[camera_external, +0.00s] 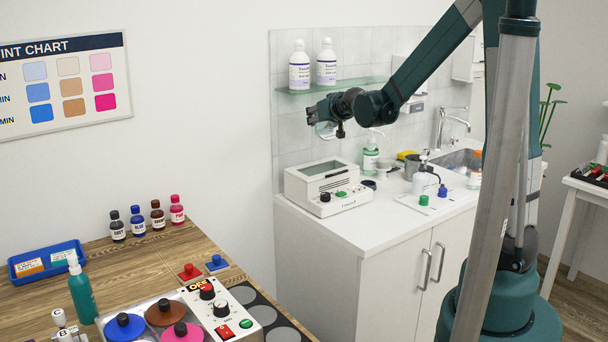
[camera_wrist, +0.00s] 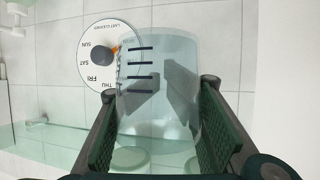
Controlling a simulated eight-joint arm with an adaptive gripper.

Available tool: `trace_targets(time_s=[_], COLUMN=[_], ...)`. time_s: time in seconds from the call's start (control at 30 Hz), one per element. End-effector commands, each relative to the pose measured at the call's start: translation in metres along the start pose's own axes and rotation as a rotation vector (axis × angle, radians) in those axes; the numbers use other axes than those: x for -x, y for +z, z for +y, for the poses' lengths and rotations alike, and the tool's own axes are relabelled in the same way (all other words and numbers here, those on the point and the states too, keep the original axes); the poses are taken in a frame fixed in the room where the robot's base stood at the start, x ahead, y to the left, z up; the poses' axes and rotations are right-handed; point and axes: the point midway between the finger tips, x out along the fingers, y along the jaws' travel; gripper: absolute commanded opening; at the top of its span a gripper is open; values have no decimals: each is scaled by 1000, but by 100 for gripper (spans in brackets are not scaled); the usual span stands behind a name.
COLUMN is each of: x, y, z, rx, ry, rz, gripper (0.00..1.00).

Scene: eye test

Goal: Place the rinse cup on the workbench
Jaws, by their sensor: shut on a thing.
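The rinse cup (camera_wrist: 165,95) is a clear, bluish see-through cup with several dark level marks. In the wrist view it sits between the two fingers of my gripper (camera_wrist: 160,88), which is shut on it. In the external view my gripper (camera_external: 311,116) is raised in front of the tiled wall, below the glass shelf and above the white counter. The cup is too faint to make out clearly there. The wooden workbench (camera_external: 125,268) is at the lower left, apart from my gripper.
The glass shelf (camera_external: 341,86) holds two white bottles (camera_external: 300,66). The white counter (camera_external: 385,205) below bears a beige device (camera_external: 328,185), a green soap bottle (camera_external: 370,160) and a sink (camera_external: 462,160). The workbench has dye bottles, a blue tray (camera_external: 43,272) and a control box (camera_external: 222,312).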

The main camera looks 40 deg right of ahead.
Motion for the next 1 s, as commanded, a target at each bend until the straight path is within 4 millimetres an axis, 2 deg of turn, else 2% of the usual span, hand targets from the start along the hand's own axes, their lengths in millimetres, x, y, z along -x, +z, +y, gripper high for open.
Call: trace_targets(time_s=[0.03, 0.47, 1.0], x=[3, 18, 30], y=[0, 7, 36], z=[-16, -136, -302], rx=[7, 61, 148], ry=[-16, -151, -364], rz=[0, -2, -6], gripper=[15, 15, 15])
